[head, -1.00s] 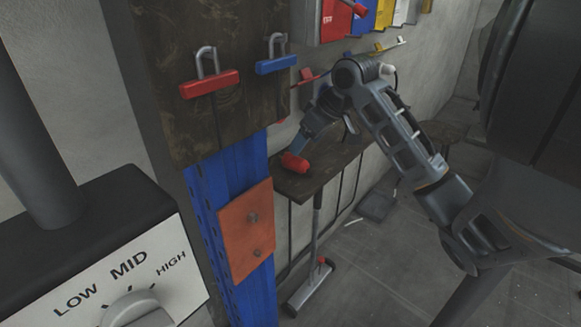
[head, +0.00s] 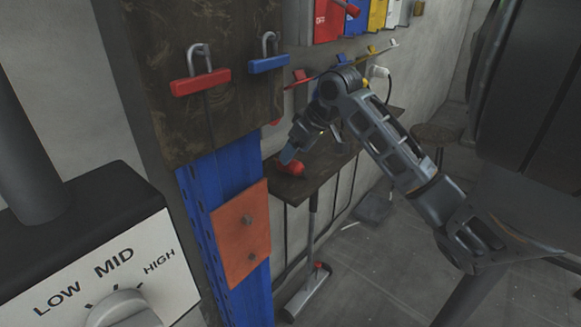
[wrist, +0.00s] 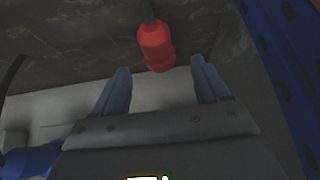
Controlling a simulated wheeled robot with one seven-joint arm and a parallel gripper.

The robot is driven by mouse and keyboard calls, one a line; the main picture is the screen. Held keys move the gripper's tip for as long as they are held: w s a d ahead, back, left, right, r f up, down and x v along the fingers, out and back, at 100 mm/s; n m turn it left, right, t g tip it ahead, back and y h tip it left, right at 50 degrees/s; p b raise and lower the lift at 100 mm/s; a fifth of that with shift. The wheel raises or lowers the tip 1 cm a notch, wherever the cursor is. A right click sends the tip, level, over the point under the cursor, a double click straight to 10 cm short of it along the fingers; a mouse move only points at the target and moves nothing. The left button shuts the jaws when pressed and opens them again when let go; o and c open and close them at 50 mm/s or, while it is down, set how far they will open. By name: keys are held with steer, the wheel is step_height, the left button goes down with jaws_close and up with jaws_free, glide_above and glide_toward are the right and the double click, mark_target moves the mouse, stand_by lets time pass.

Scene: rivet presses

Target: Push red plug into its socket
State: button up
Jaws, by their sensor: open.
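The red plug (head: 291,168) appears at the tip of my gripper (head: 288,156), over the dark wooden shelf in the head view. In the wrist view the red plug (wrist: 156,47) stands just beyond and between my two fingers, with a dark cable at its upper end. My gripper (wrist: 163,82) is open, with a finger on each side and visible gaps to the plug. Whether the plug rests on a surface is unclear. I cannot make out its socket for certain.
A LOW/MID/HIGH dial panel (head: 100,290) stands front left. A blue object (wrist: 30,160) shows at lower left in the wrist view.

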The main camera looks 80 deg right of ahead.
mark_target(293, 160)
steer(key=b+x, duration=0.1)
steer(key=x, duration=0.3)
steer(key=shift+s+b, duration=0.15)
steer(key=shift+b, duration=0.2)
steer(key=shift+w+d+f, duration=0.15)
steer(key=shift+w+f, duration=0.2)
steer(key=shift+f, duration=0.1)
steer(key=c, duration=1)
steer(key=shift+r, duration=0.15)
